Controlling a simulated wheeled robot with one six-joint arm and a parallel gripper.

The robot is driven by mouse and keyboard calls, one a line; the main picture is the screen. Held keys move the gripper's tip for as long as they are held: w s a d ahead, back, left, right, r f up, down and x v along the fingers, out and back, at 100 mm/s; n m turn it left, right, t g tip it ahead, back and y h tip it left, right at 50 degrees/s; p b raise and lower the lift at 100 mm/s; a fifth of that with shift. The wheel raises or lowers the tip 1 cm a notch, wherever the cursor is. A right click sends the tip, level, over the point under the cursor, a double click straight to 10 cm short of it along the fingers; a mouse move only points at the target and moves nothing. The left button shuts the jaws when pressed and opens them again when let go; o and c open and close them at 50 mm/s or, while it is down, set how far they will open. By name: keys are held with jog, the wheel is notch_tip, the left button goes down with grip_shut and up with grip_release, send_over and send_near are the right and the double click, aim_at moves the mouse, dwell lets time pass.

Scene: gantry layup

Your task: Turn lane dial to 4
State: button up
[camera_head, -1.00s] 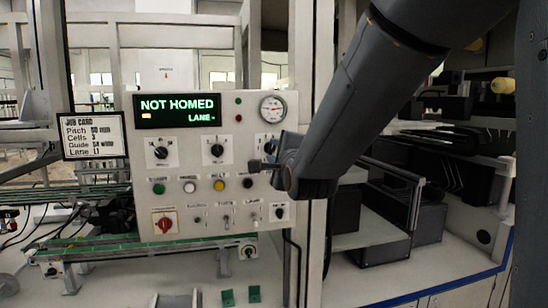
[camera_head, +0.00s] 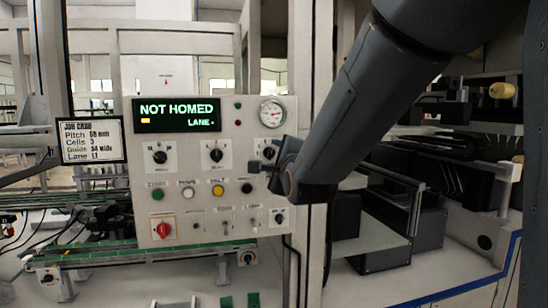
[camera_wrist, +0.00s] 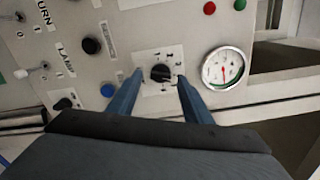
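The grey control panel (camera_head: 205,175) carries a row of three black dials: left (camera_head: 160,156), middle (camera_head: 215,155) and right (camera_head: 268,150). I cannot read which one is labelled lane. My gripper (camera_head: 262,168) is in front of the right dial and partly hides it. In the wrist view a black dial (camera_wrist: 160,73) with small marks around it sits between my gripper's fingers (camera_wrist: 158,78), one on each side. The fingers are open, with visible gaps to the knob. The display (camera_head: 177,113) reads NOT HOMED and LANE with a dash-like mark.
A round gauge (camera_head: 272,112) is above the right dial and shows in the wrist view (camera_wrist: 223,68). A job card (camera_head: 91,140) hangs left. Dark bins and shelves stand right.

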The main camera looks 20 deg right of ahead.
jog(key=s+b, duration=0.1)
jog(key=s, duration=0.6)
jog(key=shift+s, duration=0.4)
jog(key=s+f+n+g, duration=0.2)
jog(key=f+n+g, duration=0.25)
jog(key=f, duration=0.65)
jog(key=s+f+n+g, duration=0.35)
jog(key=f+n, duration=0.25)
jog(key=f, duration=0.4)
jog(key=s+f+n+g, duration=0.9)
jog(key=s+f+n, duration=0.2)
jog(key=s, duration=0.5)
notch_tip(320, 180, down, 2)
jog(key=shift+a+f+g, duration=0.15)
jog(key=shift+a+g, duration=0.15)
jog(key=shift+g, duration=0.1)
